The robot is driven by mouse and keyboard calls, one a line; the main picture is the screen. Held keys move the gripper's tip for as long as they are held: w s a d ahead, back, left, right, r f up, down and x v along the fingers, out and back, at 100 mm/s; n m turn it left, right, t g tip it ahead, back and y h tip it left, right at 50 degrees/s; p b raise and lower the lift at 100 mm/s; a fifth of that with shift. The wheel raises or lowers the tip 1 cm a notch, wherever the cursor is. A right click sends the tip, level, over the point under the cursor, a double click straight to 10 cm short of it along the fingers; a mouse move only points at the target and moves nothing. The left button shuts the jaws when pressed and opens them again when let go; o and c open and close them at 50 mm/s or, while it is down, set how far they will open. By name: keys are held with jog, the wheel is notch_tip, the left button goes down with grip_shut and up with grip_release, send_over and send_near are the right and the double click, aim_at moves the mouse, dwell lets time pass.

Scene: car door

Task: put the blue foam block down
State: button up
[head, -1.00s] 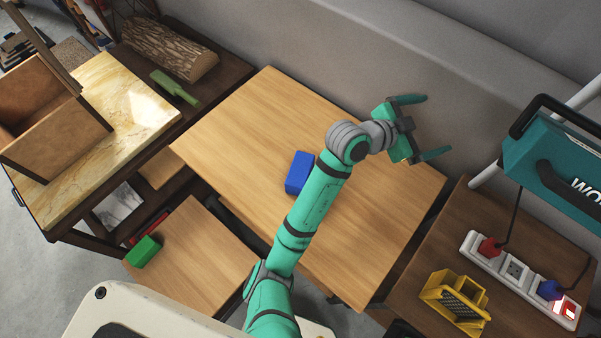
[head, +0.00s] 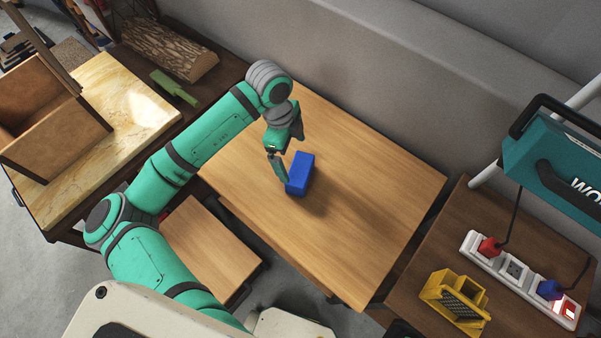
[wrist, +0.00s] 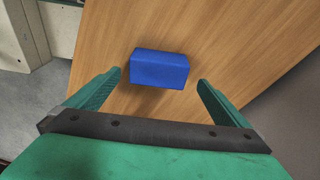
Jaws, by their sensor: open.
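The blue foam block (head: 300,174) rests on the light wooden table in the head view. My gripper (head: 286,160) is above the table at the block's upper left, pointing down toward it. In the wrist view the block (wrist: 160,69) lies ahead of and between the two spread fingertips of my gripper (wrist: 160,78). The gripper is open and holds nothing. A finger overlaps the block's left edge in the head view; I cannot tell whether they touch.
The wooden table (head: 370,200) is bare around the block. At right, a dark wooden table (head: 400,285) carries a yellow container (head: 455,302) and a white power strip (head: 515,270).

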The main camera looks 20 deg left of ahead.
aim_at(299, 168)
jog(key=f, duration=0.5)
jog(key=shift+d, duration=0.35)
jog(key=shift+d+f, duration=0.3)
jog(key=shift+f, duration=0.6)
jog(key=shift+d+f, duration=0.25)
jog(key=shift+f, duration=0.6)
jog(key=shift+d+f, duration=0.3)
jog(key=shift+f, duration=0.6)
jog(key=c, duration=0.8)
jog(key=shift+r, duration=0.1)
